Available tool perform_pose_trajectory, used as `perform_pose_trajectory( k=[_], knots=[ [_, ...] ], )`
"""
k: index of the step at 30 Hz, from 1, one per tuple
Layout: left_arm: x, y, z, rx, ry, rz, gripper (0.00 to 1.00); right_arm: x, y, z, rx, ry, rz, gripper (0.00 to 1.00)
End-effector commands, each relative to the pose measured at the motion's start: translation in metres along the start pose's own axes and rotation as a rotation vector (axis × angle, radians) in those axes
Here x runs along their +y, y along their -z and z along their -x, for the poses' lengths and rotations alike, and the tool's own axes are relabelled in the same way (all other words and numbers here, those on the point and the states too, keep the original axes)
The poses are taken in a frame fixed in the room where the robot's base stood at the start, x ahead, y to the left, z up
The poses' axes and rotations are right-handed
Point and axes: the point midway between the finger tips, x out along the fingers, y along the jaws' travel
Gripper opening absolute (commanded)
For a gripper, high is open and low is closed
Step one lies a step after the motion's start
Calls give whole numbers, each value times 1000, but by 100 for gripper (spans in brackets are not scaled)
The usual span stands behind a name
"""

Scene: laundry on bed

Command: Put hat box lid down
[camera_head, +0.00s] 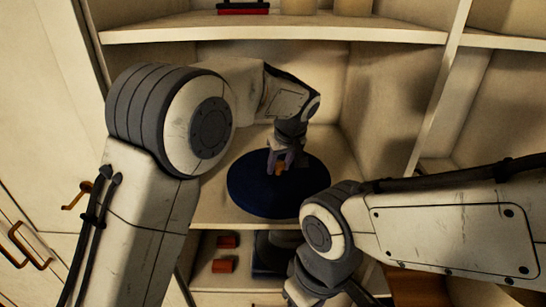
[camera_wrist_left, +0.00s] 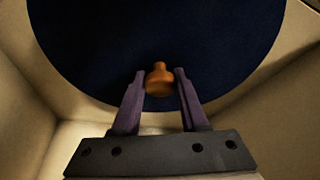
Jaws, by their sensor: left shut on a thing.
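The hat box lid (camera_head: 250,198) is a round dark blue disc with an orange knob on top. It is over the middle shelf in the head view and fills the upper part of the left wrist view (camera_wrist_left: 155,30). My left gripper (camera_head: 281,165) comes down from above with its two fingers on either side of the knob (camera_wrist_left: 159,80), shut on it. I cannot tell whether the lid touches the shelf or hangs just above it. My right gripper (camera_head: 303,292) is low in the head view, partly cut off by the bottom edge, and its fingers are unclear.
The lid is inside a cream shelf compartment with side walls and an upper shelf (camera_head: 270,36) above. Two small red things (camera_head: 228,241) lie on the lower shelf, beside a dark blue thing (camera_head: 268,262) partly hidden by my right arm. Cupboard handles (camera_head: 78,195) are at the left.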

Motion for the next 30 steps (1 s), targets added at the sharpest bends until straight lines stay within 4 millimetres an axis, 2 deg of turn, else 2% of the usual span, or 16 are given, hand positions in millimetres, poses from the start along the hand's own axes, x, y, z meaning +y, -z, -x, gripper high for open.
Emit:
perform_pose_trajectory(
  k=[1,3,8,18,29,30],
  knots=[
    [0,15,0,0,1,4,0,-1,1,14,0,0,-1,50],
    [1,26,-6,0,0,1,0,-1,1,20,0,0,-1,50],
    [2,40,-15,0,-2,-1,0,-2,1,25,0,0,0,50],
    [2,28,-47,-1,-1,-3,0,-3,2,44,0,0,3,50],
    [2,25,-53,0,-2,-2,0,-3,2,38,0,0,3,50],
    [2,26,-52,0,-2,-2,51,-3,2,39,0,0,3,50]
  ],
)
